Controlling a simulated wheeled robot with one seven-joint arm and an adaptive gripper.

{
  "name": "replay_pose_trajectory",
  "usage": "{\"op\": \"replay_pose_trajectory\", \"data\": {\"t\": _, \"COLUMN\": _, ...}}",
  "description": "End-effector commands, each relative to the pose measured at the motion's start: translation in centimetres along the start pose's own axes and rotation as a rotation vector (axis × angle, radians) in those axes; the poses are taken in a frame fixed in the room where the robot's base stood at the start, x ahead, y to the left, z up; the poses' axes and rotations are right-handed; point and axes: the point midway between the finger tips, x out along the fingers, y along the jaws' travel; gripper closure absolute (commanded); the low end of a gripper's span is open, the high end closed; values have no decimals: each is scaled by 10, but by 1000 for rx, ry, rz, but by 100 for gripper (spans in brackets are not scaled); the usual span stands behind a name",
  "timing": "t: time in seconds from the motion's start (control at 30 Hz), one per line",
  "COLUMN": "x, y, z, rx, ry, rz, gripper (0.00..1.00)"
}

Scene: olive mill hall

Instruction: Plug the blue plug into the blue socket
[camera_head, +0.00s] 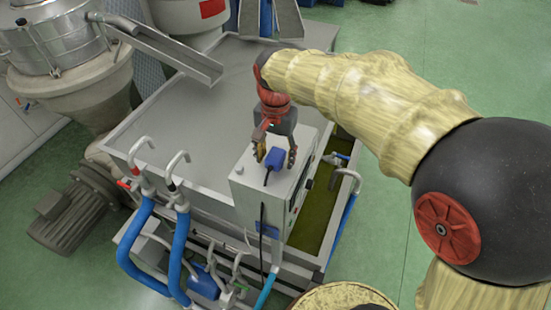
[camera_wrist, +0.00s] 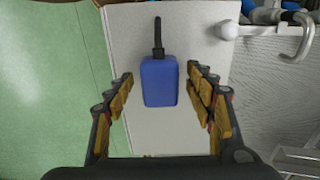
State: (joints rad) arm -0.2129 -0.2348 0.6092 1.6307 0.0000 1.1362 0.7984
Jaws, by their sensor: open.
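I cannot make out the blue socket for certain; a small blue patch (camera_head: 267,230) shows low on the box's front.
A grey steel tank (camera_head: 185,125) spreads behind and left of the box. Hooked metal pipes with blue hoses (camera_head: 140,250) stand at the front left. A trough with green liquid (camera_head: 317,210) lies right of the box. Green floor (camera_head: 480,60) is open at the right.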

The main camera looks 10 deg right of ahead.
Motion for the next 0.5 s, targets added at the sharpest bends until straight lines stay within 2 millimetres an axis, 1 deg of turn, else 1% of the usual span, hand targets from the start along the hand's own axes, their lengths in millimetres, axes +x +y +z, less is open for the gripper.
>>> {"op": "replay_pose_trajectory", "data": {"t": 0.07, "x": 0, "y": 0, "z": 0, "rx": 0, "ry": 0, "rz": 0, "gripper": 46}}
{"op": "replay_pose_trajectory", "data": {"t": 0.5, "x": 0, "y": 0, "z": 0, "rx": 0, "ry": 0, "rz": 0, "gripper": 71}}
